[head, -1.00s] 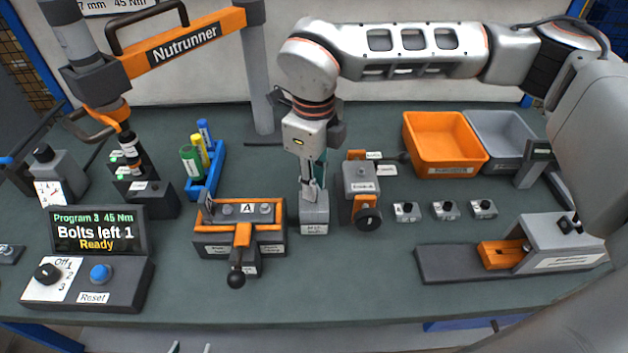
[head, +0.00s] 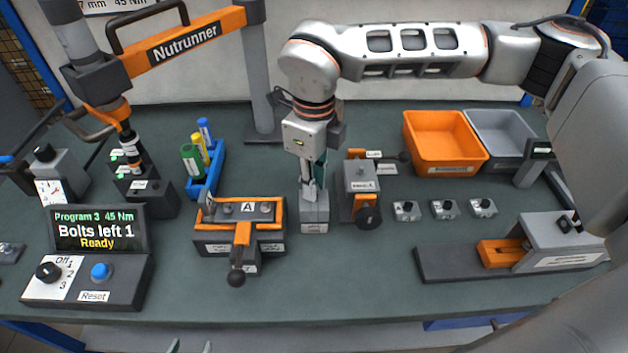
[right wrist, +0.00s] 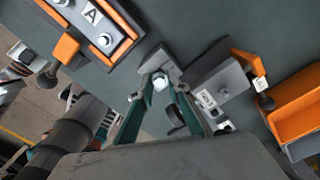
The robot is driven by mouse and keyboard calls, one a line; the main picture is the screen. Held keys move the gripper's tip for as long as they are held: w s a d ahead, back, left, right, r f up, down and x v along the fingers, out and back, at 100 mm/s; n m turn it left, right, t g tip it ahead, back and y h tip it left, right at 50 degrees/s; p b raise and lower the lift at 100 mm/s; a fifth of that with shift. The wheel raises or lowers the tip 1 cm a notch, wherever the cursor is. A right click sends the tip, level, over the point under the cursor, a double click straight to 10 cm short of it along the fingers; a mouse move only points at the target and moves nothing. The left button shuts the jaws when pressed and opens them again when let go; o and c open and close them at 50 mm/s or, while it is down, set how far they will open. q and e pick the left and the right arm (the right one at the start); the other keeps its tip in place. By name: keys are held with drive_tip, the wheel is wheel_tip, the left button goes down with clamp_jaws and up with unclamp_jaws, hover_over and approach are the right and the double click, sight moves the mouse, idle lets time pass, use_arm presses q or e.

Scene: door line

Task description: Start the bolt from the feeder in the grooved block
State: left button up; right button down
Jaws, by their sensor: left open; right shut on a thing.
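My right gripper (head: 313,197) points down onto the small grey feeder block (head: 314,226) near the table's middle. In the right wrist view its teal fingers are shut on a bolt (right wrist: 159,82), whose pale head shows between the fingertips. The shank is hidden, and I cannot tell whether it is still in the feeder (right wrist: 158,62). The block marked A (head: 247,208) sits left of the feeder in an orange-edged fixture with a black-knobbed lever (head: 236,278); its grooves are not clear. My left gripper (head: 190,347) shows only its two separated fingertips at the bottom edge, open and empty.
The nutrunner (head: 185,43) hangs at the left above dark sockets. A display (head: 97,231) reads "Bolts left 1, Ready". A grey knobbed unit (head: 361,180) stands close right of the feeder. Orange (head: 445,168) and grey bins are behind right.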

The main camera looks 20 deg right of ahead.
drive_tip(key=shift+f, duration=1.05)
idle(1.6)
idle(0.8)
drive_tip(key=c, duration=1.4)
unclamp_jaws()
drive_tip(key=shift+c, duration=0.2)
drive_tip(key=shift+r, duration=0.1)
drive_tip(key=shift+r+p, duration=1.7)
drive_tip(key=shift+r, duration=1.25)
